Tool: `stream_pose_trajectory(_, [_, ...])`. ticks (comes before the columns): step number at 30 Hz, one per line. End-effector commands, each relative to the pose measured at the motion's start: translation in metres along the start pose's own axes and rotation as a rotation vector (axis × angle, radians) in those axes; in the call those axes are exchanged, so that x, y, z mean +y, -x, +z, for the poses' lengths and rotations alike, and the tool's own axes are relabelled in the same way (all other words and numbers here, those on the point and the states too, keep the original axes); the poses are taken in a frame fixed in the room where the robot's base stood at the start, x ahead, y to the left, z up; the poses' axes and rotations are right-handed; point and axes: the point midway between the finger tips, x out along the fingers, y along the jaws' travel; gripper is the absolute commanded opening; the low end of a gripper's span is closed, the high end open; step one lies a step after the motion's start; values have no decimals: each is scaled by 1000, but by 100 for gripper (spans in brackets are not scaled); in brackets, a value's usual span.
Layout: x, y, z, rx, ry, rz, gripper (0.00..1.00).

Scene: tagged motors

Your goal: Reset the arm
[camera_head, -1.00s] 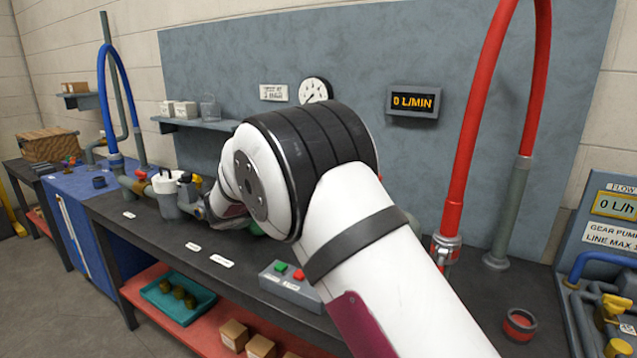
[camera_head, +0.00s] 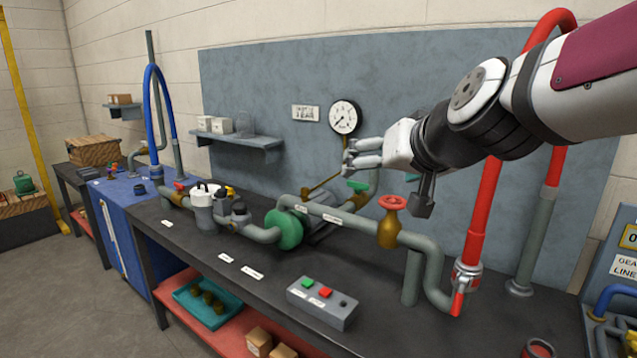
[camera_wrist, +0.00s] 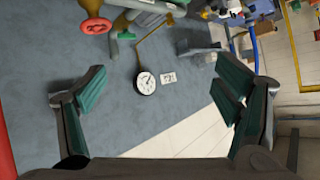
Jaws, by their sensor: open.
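My gripper (camera_head: 364,152) is raised in front of the grey-blue back panel, to the right of the round pressure gauge (camera_head: 344,117) in the picture, with its fingers pointing left. In the wrist view my gripper (camera_wrist: 165,100) has its green-padded fingers spread wide, with nothing between them but the view of the panel and the gauge (camera_wrist: 146,83). My arm comes in from the upper right, above the bench, and hides part of the red hose.
Below on the dark bench (camera_head: 260,295) stand a green pump (camera_head: 285,229), a red-wheeled valve (camera_head: 390,222) on grey pipe, and a button box (camera_head: 321,303). A red hose (camera_head: 485,215) rises on the right. A shelf (camera_head: 240,141) hangs on the panel.

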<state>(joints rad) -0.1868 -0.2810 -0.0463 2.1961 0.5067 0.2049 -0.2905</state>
Motion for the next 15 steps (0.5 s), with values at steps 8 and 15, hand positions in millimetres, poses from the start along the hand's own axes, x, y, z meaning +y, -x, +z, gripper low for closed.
stream_pose_trajectory(8, [40, 124, 141, -394, 65, 100, 83])
stream_pose_trajectory(15, [73, 191, 217, -605, 69, 240, 83])
